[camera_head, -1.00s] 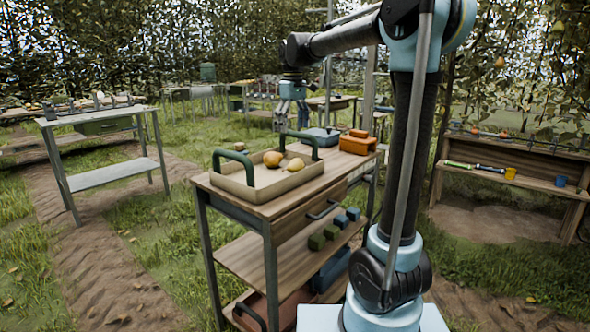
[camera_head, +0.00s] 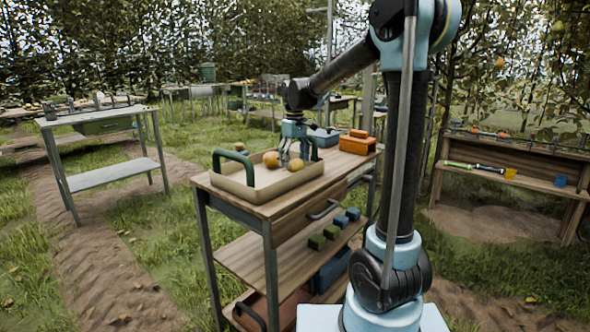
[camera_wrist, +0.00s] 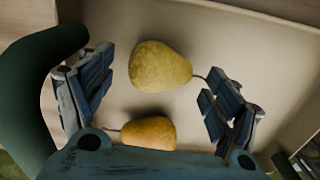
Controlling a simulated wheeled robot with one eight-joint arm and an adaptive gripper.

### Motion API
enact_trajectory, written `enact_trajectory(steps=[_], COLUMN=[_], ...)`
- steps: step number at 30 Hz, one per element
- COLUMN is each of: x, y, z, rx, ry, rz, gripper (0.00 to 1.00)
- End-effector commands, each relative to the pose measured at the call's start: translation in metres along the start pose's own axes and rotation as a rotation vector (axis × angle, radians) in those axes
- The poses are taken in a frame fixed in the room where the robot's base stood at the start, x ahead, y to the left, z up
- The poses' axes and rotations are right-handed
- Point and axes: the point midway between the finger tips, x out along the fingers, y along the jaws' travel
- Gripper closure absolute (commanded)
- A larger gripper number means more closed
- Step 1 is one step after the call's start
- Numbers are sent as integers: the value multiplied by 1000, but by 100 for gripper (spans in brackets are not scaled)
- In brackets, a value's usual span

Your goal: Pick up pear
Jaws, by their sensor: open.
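Two pears lie in a beige tray (camera_head: 250,194) with green handles. In the wrist view, one is a yellow-green pear (camera_wrist: 158,66), and the other is a more orange pear (camera_wrist: 150,132) closer to the gripper's base. In the head view, they show as a left pear (camera_head: 271,159) and a right pear (camera_head: 295,164). My gripper (camera_head: 290,152) is over the tray, close to the right pear. In the wrist view, my gripper (camera_wrist: 162,91) is open, its fingers on either side of the pears. No contact is clear. The gripper's base partly hides the orange pear.
The tray stands on a wooden workbench (camera_head: 226,202). A dark green tray handle (camera_wrist: 40,85) rises close to my left finger. An orange box (camera_head: 357,142) and a blue box (camera_head: 323,137) are behind the tray. Grass surrounds the bench.

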Motion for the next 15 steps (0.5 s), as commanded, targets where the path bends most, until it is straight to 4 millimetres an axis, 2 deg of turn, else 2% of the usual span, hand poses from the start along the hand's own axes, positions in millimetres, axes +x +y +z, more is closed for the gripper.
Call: enact_trajectory(steps=[6, 15], x=[23, 26], y=[1, 0], z=[0, 1], rx=[0, 0], ry=[0, 0], rz=[0, 0], gripper=[18, 18])
